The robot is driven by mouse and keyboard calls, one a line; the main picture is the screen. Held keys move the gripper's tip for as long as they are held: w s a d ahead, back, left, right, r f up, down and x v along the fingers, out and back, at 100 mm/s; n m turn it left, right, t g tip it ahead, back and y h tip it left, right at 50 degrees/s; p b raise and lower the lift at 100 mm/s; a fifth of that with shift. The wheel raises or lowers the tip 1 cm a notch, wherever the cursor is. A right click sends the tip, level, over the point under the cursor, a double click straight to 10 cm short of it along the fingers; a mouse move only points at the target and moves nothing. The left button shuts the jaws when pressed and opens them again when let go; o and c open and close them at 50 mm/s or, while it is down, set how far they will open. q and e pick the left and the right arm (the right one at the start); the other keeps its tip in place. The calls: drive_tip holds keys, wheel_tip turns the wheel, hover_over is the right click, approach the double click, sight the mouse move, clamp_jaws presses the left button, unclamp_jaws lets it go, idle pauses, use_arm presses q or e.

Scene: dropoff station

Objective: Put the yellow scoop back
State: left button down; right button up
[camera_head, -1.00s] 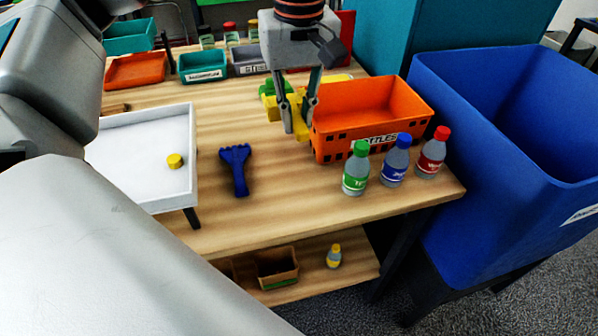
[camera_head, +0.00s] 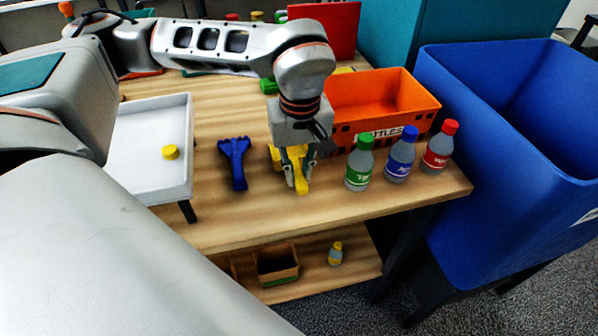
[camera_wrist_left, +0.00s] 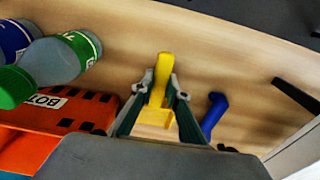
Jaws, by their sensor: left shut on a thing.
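The yellow scoop (camera_head: 302,184) is between the fingers of my left gripper (camera_head: 296,182). The gripper points down and is shut on it, over the table front between the blue scoop and the bottles. In the left wrist view the scoop's yellow handle (camera_wrist_left: 163,72) reaches past the fingertips of the gripper (camera_wrist_left: 166,88). The blue scoop (camera_head: 235,163) lies on the table just left of it. Part of the yellow scoop is hidden by the gripper. I cannot tell whether the scoop touches the table. My right gripper is not in view.
An orange crate (camera_head: 428,110) stands right of the gripper. Green-capped (camera_head: 359,176), blue-capped (camera_head: 400,160) and red-capped (camera_head: 438,152) bottles stand at its front. A white tray (camera_head: 187,130) with a yellow cap (camera_head: 170,152) is left. A blue bin (camera_head: 500,190) stands beyond the table's right edge.

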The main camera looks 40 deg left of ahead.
use_arm(q)
drive_tip(key=shift+f, duration=0.2)
drive_tip(key=shift+f, duration=0.1)
drive_tip(key=c, duration=2)
unclamp_jaws()
drive_tip(key=r, duration=0.4)
drive_tip(key=r+p, duration=0.1)
drive_tip(key=r, duration=0.7)
drive_tip(key=shift+s+d+r+p, duration=0.2)
drive_tip(key=shift+s+d+p, duration=0.05)
drive_tip(key=shift+d+p, duration=0.1)
